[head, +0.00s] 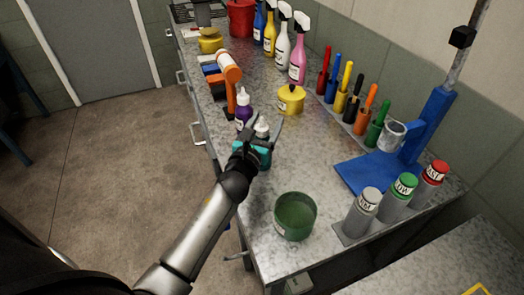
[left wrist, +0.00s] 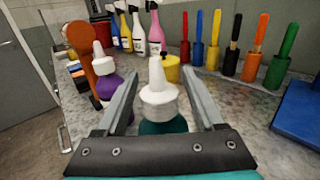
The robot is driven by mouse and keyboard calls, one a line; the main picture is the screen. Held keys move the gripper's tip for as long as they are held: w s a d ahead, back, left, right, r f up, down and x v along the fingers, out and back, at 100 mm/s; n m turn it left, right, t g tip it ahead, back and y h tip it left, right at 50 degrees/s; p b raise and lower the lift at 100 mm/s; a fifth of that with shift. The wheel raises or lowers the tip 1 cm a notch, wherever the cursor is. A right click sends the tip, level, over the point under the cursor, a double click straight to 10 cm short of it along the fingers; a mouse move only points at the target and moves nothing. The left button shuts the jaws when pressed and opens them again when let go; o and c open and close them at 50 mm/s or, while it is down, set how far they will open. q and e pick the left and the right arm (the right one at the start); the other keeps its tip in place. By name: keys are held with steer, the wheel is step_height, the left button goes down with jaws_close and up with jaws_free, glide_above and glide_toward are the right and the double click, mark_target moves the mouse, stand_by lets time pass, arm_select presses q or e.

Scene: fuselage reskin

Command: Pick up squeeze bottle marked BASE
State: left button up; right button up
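A teal squeeze bottle with a white nozzle (head: 262,128) stands upright near the left edge of the workbench. A purple squeeze bottle (head: 243,112) with a white nozzle stands just behind it. I cannot read a BASE marking on either one. My left gripper (head: 263,125) is at the teal bottle, partly covering it. In the left wrist view the open fingers (left wrist: 160,102) stand either side of the teal bottle (left wrist: 160,126), with gaps visible beside its white cap. The purple bottle (left wrist: 106,88) is outside the fingers, to the left. My right gripper is not in view.
A green tub (head: 295,216) and several capped cans (head: 362,212) stand at the near end of the bench. A yellow pot (head: 291,100), an orange-handled tool (head: 229,72), spray bottles (head: 299,58) and upright brushes in holders (head: 362,112) stand farther back. Bench surface right of the gripper is clear.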

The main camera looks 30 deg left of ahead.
arm_select(q)
jaws_close()
stand_by(0.3)
stand_by(0.9)
